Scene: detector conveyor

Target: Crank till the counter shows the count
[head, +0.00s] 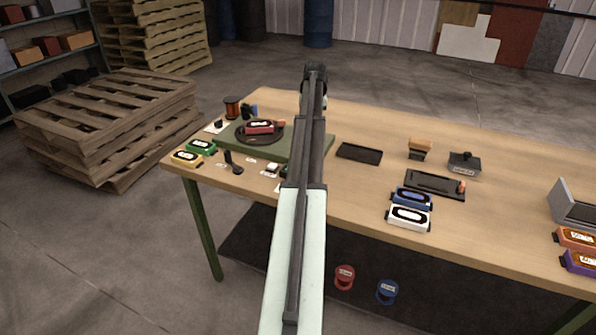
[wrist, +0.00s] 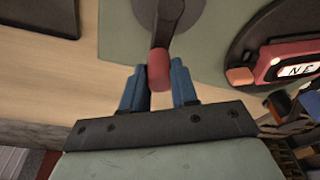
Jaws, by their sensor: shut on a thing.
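In the wrist view my gripper (wrist: 160,78) has its blue fingers on either side of a red crank knob (wrist: 158,70) and is shut on it. The knob sits at the end of a dark crank arm (wrist: 163,28) over the green base board (wrist: 215,65). A red labelled box (wrist: 290,69) lies on a dark round plate to the right. In the head view the green board (head: 305,148) and the round plate (head: 243,138) with the red box (head: 260,127) show left of my arm. My arm hides the crank and gripper there. I cannot make out a counter reading.
Blue (head: 412,198) and white (head: 408,218) boxes, a black tray (head: 359,153) and a grey block (head: 464,163) stand right of my arm. Pallets (head: 110,125) stand left of the table.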

